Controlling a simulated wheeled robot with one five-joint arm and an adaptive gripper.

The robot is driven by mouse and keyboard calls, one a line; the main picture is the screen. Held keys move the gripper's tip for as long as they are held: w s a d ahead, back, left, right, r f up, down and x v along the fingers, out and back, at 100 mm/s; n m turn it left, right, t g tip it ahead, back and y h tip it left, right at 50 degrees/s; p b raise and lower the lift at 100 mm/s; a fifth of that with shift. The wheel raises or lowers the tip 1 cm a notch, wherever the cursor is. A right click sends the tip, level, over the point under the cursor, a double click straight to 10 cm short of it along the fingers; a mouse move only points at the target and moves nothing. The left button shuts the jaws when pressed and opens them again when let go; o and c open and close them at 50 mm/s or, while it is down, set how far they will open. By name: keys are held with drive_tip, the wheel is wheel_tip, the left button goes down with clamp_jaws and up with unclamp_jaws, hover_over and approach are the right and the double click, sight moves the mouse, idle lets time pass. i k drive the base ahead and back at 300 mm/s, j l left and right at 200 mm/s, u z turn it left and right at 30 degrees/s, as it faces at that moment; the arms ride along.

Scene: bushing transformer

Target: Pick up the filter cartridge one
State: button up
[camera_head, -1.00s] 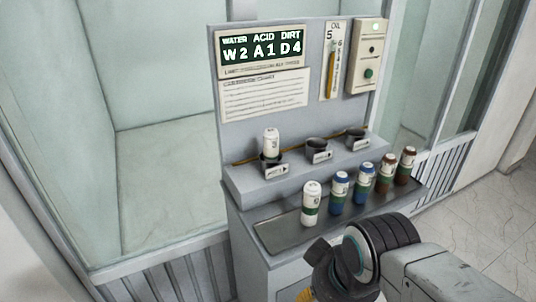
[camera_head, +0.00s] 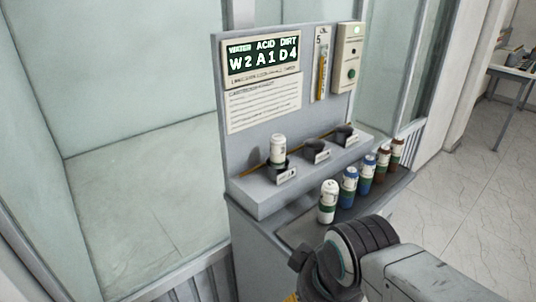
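Several filter cartridges stand upright in a slanting row on the bench tray. Another white cartridge (camera_head: 277,151) stands in the left cup on the raised ledge. Numbers on the cartridges are too small to read, so I cannot tell which is number one. My arm's dark wrist joint is at the bottom, in front of the tray's near part. My gripper's fingers are not visible.
The ledge has two empty-looking dark cups (camera_head: 316,150) (camera_head: 344,134). A display (camera_head: 263,56) reads W2 A1 D4 above a text sheet (camera_head: 263,105). A box with a green button (camera_head: 349,60) is at right. Glass walls flank the bench. Open floor and a table (camera_head: 514,72) lie right.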

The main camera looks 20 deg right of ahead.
sight(277, 160)
drive_tip(key=i+j+z, duration=0.3)
drive_tip(key=j, duration=0.45)
drive_tip(key=i+j+z, duration=0.15)
drive_tip(key=i+j, duration=0.15)
drive_tip(key=i+j+z, duration=0.2)
drive_tip(key=i+j, duration=0.15)
drive_tip(key=j, duration=0.15)
